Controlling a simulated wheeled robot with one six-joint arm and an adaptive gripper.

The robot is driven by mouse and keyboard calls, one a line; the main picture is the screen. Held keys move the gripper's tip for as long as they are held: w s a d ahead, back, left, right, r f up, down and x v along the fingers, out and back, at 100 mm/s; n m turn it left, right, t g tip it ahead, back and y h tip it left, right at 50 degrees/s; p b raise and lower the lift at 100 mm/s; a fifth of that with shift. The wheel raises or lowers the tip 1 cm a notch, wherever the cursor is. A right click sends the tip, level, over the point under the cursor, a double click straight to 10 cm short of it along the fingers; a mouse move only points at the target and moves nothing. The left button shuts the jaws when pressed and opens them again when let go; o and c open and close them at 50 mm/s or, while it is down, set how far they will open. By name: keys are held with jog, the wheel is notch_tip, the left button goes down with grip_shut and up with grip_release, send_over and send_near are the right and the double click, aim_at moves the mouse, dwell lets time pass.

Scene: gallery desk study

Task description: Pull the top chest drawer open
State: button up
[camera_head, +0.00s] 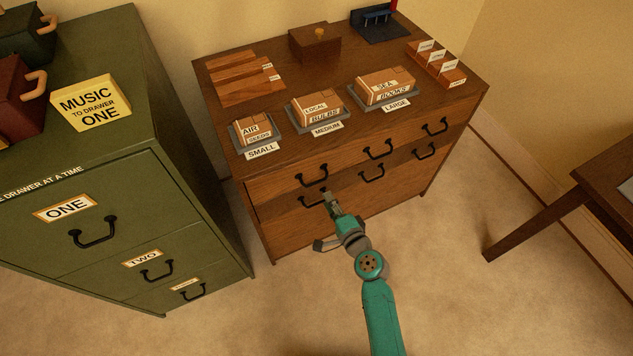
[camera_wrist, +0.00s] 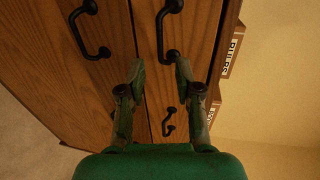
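The brown wooden chest (camera_head: 400,182) has two rows of black handles on its front. Upper-row handles include the left one (camera_head: 312,177), the middle one (camera_head: 378,150) and the right one (camera_head: 435,128). A lower-row handle (camera_head: 313,198) shows just left of my gripper (camera_head: 330,205), which is at the left part of the front. In the wrist view my gripper (camera_wrist: 160,68) is open and empty, its fingertips on either side of the lower end of a handle (camera_wrist: 162,30). I cannot tell whether they touch it. The drawers look shut.
Boxes on trays, such as the small one (camera_head: 253,131), stand on the chest top. A green cabinet (camera_head: 140,215) stands close at the left. A dark table (camera_head: 560,205) is at the right. The floor (camera_head: 455,300) before the chest is clear.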

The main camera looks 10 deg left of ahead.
aim_at(316, 183)
jog(key=x, duration=0.9)
jog(key=shift+w+a, duration=0.15)
jog(key=shift+w, duration=0.1)
grip_shut()
